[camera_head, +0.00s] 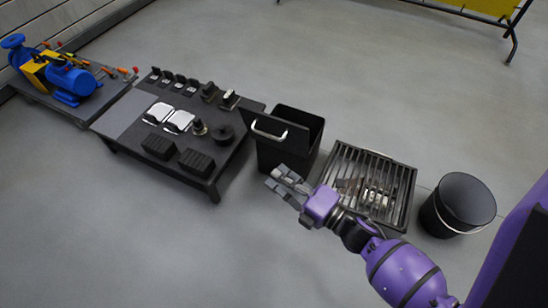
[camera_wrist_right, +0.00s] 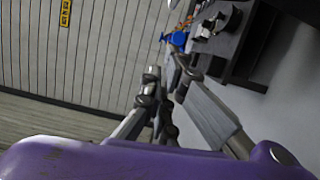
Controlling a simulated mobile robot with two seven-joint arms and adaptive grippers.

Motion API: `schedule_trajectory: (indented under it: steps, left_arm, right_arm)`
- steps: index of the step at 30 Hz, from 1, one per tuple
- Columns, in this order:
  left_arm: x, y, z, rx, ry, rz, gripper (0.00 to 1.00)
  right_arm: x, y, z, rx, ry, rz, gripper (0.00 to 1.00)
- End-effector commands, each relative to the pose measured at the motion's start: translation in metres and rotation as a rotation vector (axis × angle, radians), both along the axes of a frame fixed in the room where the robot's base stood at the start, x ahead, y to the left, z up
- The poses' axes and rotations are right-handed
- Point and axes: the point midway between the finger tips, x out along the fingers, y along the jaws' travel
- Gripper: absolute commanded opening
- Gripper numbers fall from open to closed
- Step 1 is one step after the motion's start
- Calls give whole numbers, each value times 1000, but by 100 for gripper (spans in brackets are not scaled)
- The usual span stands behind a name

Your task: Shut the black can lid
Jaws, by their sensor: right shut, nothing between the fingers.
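A square black can (camera_head: 286,152) stands on the floor right of the low table, with its top open and dark inside. Its black lid (camera_head: 290,136) stands raised at the can's near left side and carries a pale curved handle (camera_head: 268,131). My right gripper (camera_head: 279,180) is shut and empty. In the head view it appears just below the can, in front of its near side; I cannot tell the exact gap. The right wrist view shows its fingers (camera_wrist_right: 168,75) close up, but I cannot make out the lid there. My left gripper is not in view.
The low black table (camera_head: 205,180) holds several dark parts and two white-topped pieces. A grated tray (camera_head: 406,190) with metal pieces lies right of the can, then a round black bucket (camera_head: 438,215). A cart with a blue pump (camera_head: 72,82) stands far left. Near floor is clear.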

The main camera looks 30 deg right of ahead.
Motion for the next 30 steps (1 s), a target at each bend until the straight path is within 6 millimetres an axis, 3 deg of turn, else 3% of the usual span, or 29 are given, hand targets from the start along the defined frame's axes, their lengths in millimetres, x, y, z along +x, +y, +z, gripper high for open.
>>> schedule_trajectory:
  steps: [12,19,30]
  left_arm:
    - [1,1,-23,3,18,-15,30]
    - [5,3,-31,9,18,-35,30]
    - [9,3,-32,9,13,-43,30]
  right_arm:
    - [81,35,0,3,-1,2,0]
    - [97,7,2,-1,2,0,0]
    - [101,1,4,3,1,-1,0]
